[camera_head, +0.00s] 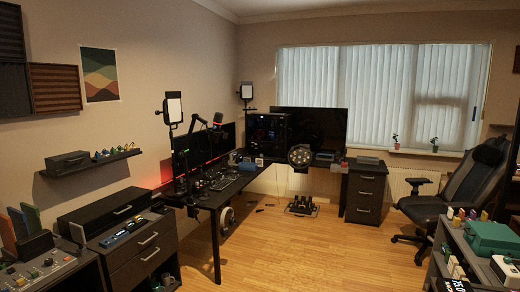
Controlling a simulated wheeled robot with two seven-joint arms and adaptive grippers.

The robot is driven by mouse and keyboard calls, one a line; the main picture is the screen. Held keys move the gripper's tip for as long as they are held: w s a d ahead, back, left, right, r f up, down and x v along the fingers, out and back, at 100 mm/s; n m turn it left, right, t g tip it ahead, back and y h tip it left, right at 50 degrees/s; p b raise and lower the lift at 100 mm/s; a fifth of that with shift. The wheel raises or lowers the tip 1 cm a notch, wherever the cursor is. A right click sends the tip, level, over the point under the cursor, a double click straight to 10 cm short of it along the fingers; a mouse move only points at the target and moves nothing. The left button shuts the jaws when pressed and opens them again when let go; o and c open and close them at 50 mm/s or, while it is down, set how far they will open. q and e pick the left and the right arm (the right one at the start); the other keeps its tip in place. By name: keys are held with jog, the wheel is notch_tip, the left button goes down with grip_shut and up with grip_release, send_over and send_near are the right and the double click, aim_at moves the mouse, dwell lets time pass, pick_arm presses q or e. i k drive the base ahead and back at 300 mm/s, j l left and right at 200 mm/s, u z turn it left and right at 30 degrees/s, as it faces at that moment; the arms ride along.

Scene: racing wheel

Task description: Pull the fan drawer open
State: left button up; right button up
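Neither of my grippers is in view. No drawer carries a mark that I can read as the fan drawer. At the lower left stands a dark cabinet with two handled drawers, an upper drawer (143,244) and a lower drawer (147,261), and both look shut. On it at the back sits a dark box with a handled front (110,212), also shut. A second dark drawer unit (365,192) with several handled drawers stands under the desk's right end, and its drawers look shut.
A black L-shaped desk (215,198) carries monitors, a keyboard and a racing wheel (300,156). Pedals (303,206) lie on the floor. An office chair (455,190) stands right. A shelf (478,262) fills the lower right. The middle wooden floor (285,255) is clear.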

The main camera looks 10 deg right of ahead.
aim_at(258, 145)
jog(key=i+z, duration=0.3)
jog(key=i, duration=0.25)
jog(key=i+j+z, duration=0.3)
jog(key=i, duration=0.2)
jog(key=i+z, duration=0.45)
jog(key=i, duration=1.6)
jog(key=i+u, duration=0.15)
jog(key=i, duration=0.5)
jog(key=i+l+u, duration=0.1)
jog(key=i, duration=0.6)
jog(key=i+l+u, duration=0.15)
jog(key=i, duration=0.5)
